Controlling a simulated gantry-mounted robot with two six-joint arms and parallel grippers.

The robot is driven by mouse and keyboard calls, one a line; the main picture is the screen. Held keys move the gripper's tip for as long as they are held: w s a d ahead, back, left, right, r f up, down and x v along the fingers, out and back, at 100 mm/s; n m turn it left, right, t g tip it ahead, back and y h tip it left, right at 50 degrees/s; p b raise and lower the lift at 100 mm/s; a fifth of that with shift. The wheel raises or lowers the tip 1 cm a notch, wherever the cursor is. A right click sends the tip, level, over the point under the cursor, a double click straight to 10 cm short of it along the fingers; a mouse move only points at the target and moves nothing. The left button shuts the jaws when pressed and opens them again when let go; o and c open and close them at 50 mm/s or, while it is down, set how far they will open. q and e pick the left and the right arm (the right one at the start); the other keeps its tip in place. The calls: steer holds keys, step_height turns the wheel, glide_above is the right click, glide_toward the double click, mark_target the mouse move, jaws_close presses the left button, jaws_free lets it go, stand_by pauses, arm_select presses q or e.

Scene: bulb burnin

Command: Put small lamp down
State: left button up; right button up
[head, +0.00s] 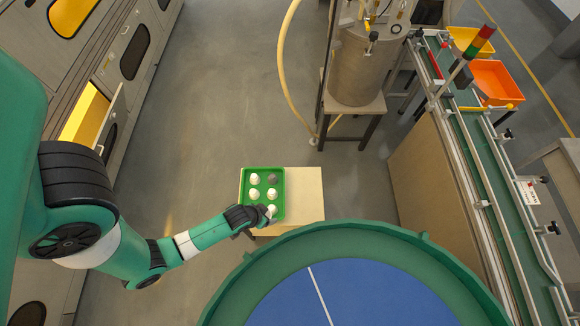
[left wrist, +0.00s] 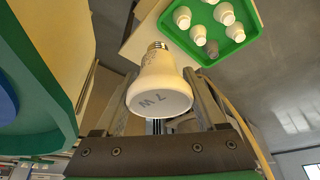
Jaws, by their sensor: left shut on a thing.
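My left gripper (head: 268,216) is at the near right corner of a green tray (head: 241,205). In the left wrist view it is shut on a white lamp (left wrist: 160,90). The lamp's broad face, marked "7W", is toward the camera and its metal screw base points away, toward the tray side. In the head view, the held lamp is hard to tell apart from the lamps beside the fingers. The tray holds several white lamps (head: 254,179) and one grey one (head: 272,179). The tray also shows in the left wrist view (left wrist: 174,32). My right gripper is not in view.
The tray stands on a small pale table (head: 306,195). A round green-rimmed table with a blue top (head: 370,290) is close in front. A metal cylinder (head: 358,70) stands behind, a conveyor (head: 480,165) to the right. Open floor lies left of the table.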

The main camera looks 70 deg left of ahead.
arm_select(q)
steer(key=a+f+n+b, duration=0.1)
steer(key=a+f+b, duration=0.2)
steer(key=f+b, duration=0.3)
steer(key=a+f+n+b, duration=0.1)
steer(key=a+f+b, duration=0.25)
steer(key=f, duration=0.45)
steer(key=b, duration=1.1)
glide_toward(296, 200)
steer(key=shift+w+y, duration=0.15)
steer(key=shift+y, duration=0.25)
steer(key=shift+w, duration=0.35)
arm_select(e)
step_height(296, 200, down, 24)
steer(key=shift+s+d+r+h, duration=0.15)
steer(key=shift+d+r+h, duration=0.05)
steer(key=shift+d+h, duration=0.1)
arm_select(q)
steer(key=f+b, duration=0.2)
steer(key=f, duration=0.1)
steer(key=shift+w+a+f+b, duration=0.1)
steer(key=shift+w+f+b, duration=0.15)
steer(key=shift+f+b, duration=0.15)
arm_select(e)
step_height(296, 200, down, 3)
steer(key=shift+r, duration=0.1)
